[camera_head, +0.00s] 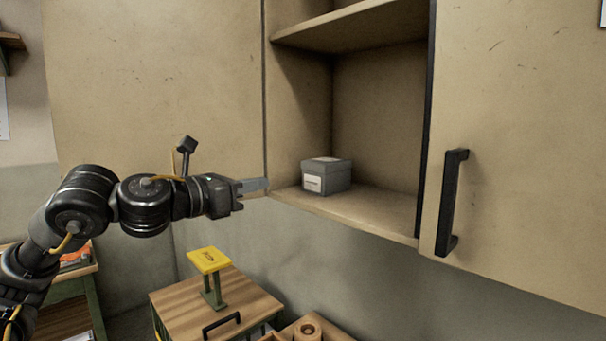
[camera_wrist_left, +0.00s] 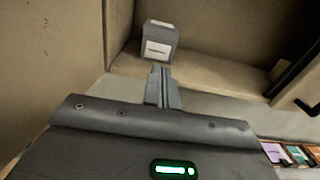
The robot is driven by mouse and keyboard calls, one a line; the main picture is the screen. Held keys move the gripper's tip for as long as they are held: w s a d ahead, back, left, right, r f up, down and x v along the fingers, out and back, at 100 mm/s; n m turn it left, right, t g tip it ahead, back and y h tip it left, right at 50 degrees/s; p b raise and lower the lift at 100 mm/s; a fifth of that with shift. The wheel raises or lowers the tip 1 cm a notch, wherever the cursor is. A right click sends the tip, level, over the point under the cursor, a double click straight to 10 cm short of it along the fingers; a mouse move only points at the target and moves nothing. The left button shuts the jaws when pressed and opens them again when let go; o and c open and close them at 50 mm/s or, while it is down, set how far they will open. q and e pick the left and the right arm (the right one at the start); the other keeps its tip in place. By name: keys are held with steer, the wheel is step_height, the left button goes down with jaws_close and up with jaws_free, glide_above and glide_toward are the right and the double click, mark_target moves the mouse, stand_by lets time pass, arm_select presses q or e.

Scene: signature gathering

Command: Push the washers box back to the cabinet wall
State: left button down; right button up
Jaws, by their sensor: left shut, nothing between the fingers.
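The washers box (camera_head: 326,177) is a small grey box with a lid and a white label. It stands upright on the lower shelf of the open wall cabinet (camera_head: 376,205), and bare shelf shows to its right. My left gripper (camera_head: 262,185) is shut and empty, pointing right at the cabinet's left opening edge, to the left of the box. In the left wrist view the shut fingers (camera_wrist_left: 161,75) point at the box (camera_wrist_left: 159,42), which lies straight ahead of them. Whether the tips touch it I cannot tell. My right gripper is not in view.
An upper shelf (camera_head: 353,25) hangs above the box. A cabinet door with a black handle (camera_head: 452,203) is at right. Below are a wooden-topped unit (camera_head: 180,299), a yellow-topped stand (camera_head: 209,261) and a wooden tray with a roll (camera_head: 308,331).

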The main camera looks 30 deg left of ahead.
arm_select(q)
steer(key=p, duration=0.4)
glide_toward(312, 174)
steer(key=x, duration=0.5)
steer(key=shift+w+d+r, duration=0.1)
steer(key=shift+w+r, duration=0.1)
steer(key=shift+w+d+f, duration=0.1)
steer(key=shift+w+d, duration=0.1)
steer(key=shift+w, duration=0.45)
